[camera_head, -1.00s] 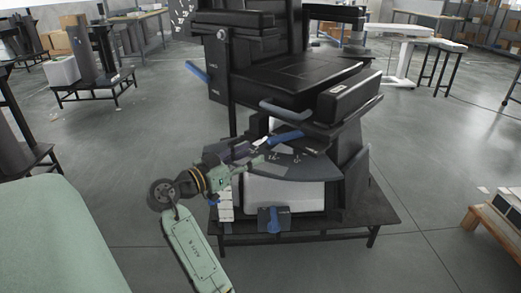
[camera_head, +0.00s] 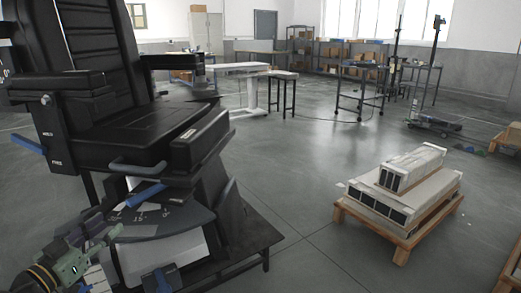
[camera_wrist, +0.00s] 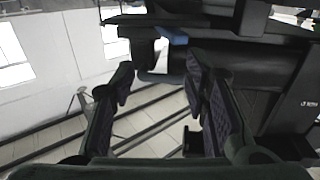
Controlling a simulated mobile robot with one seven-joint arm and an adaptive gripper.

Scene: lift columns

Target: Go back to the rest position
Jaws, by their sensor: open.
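My gripper (camera_head: 98,230) is at the lower left of the head view, beside the front of the black chair-like machine (camera_head: 110,125) on its dark low stand (camera_head: 262,236). In the wrist view my gripper (camera_wrist: 160,85) has its two dark fingers apart, with nothing held between them. Beyond the fingers, the wrist view shows dark parts and a blue handle (camera_wrist: 172,36). In the head view, a blue lever (camera_head: 146,195) and a dark curved plate with angle marks (camera_head: 165,218) are close to the gripper. I cannot tell whether the gripper touches any part.
A wooden pallet (camera_head: 400,252) with long pale boxes (camera_head: 412,167) stands at the right. A white table (camera_head: 240,70) and a dark stool (camera_head: 282,77) are behind. Shelves with cartons (camera_head: 345,50) line the back wall. The grey floor between machine and pallet is open.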

